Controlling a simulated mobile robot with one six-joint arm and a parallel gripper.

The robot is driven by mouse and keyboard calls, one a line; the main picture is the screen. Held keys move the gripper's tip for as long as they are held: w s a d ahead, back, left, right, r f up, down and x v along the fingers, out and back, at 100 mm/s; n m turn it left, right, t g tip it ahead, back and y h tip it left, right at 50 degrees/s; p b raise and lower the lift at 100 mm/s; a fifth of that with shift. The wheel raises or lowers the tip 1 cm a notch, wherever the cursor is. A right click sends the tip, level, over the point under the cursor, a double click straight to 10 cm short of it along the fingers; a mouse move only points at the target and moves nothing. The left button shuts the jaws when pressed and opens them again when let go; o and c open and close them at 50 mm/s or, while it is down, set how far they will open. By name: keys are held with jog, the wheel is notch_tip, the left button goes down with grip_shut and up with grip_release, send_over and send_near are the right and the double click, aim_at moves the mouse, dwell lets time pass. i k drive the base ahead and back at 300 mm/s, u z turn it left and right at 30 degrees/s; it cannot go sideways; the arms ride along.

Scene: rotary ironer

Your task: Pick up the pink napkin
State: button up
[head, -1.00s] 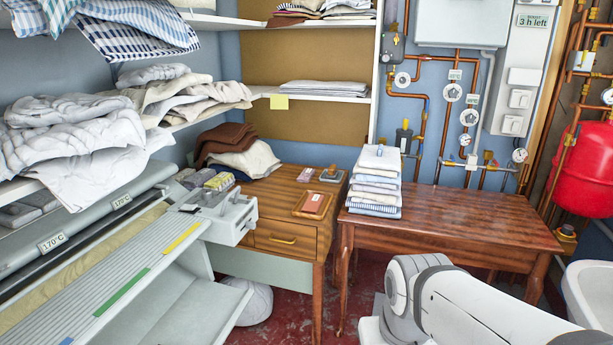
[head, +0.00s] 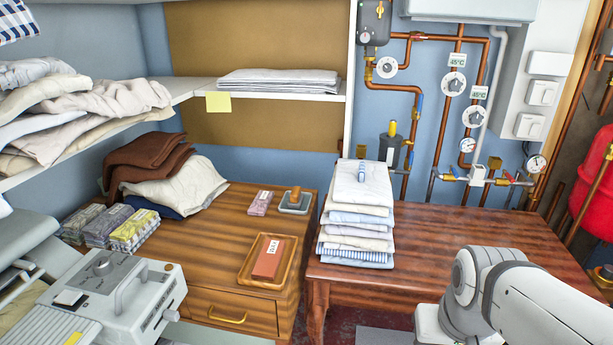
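I see no clearly pink napkin in the head view. A neat stack of folded cloths (head: 358,217) stands on the left end of the dark wooden table, mostly white, cream and pale blue, with a striped one at the bottom. A small blue-and-white item (head: 362,171) lies on top of the stack. Whether a pale layer in it is pink, I cannot tell. My white arm shows at the lower right, right of the stack and apart from it. My gripper is out of view.
The right part of the wooden table (head: 450,245) is bare. A wooden cabinet (head: 225,240) at left bears a tray with a reddish block (head: 268,258), small packs and brown and cream cloths. The ironer (head: 110,295) is lower left. Pipes and gauges line the back wall.

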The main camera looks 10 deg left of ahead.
aim_at(259, 206)
jog(key=u, duration=0.45)
jog(key=i, duration=1.1)
jog(key=u, duration=0.95)
jog(key=k, duration=0.8)
jog(key=u, duration=0.15)
jog(key=i, duration=0.9)
jog(key=z, duration=0.1)
